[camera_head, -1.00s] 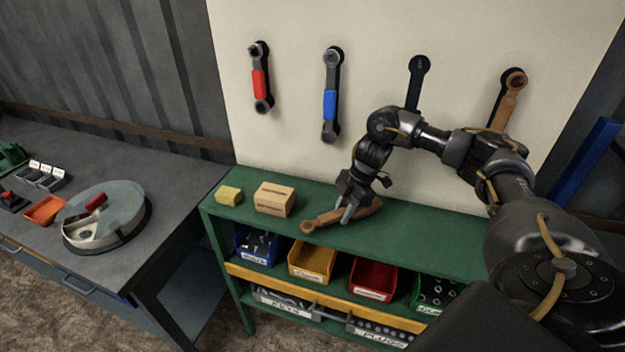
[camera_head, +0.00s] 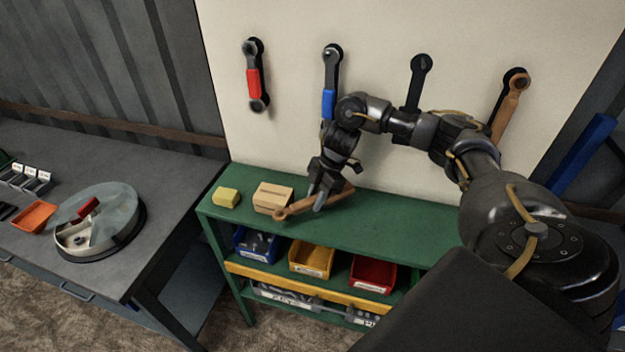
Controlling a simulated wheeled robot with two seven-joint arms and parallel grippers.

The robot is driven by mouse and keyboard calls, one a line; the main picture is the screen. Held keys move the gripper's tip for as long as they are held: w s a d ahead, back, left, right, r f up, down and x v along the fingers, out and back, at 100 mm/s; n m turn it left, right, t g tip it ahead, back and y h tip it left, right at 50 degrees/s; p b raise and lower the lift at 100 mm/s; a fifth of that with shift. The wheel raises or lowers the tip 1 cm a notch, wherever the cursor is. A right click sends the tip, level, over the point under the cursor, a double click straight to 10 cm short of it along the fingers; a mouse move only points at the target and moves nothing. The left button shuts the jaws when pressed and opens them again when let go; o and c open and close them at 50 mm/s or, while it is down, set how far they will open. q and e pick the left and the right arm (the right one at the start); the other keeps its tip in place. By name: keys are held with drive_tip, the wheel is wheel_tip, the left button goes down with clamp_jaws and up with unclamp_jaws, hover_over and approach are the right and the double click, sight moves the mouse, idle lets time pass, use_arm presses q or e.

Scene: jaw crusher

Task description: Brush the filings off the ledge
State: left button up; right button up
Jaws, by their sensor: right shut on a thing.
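My right gripper (camera_head: 322,205) is shut on a brown wooden tool (camera_head: 288,211), low over the green bench top (camera_head: 390,232). The tool has a rounded end with a hole at the left, close to the front of a tan slotted block (camera_head: 272,196). I cannot tell whether it touches the block or the top, and no bristles show. No filings can be made out, and no separate ledge is clear. My left gripper is not in view.
A yellow block (camera_head: 226,197) sits left of the tan block. Blue (camera_head: 256,247), yellow (camera_head: 311,262) and red (camera_head: 372,274) bins stand below. Red-handled (camera_head: 253,80) and blue-handled (camera_head: 330,100) wrenches hang on the wall. A round tray (camera_head: 100,222) stands on the grey table.

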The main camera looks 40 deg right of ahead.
drive_tip(key=r+p, duration=0.2)
drive_tip(key=r, duration=0.1)
drive_tip(key=shift+s, duration=0.4)
drive_tip(key=shift+r+p, duration=0.4)
drive_tip(key=shift+p, duration=0.05)
drive_tip(key=shift+w+r, duration=0.2)
drive_tip(key=shift+r, duration=0.35)
drive_tip(key=shift+s+r+p, duration=0.1)
drive_tip(key=shift+r+p, duration=0.3)
drive_tip(key=shift+r, duration=0.2)
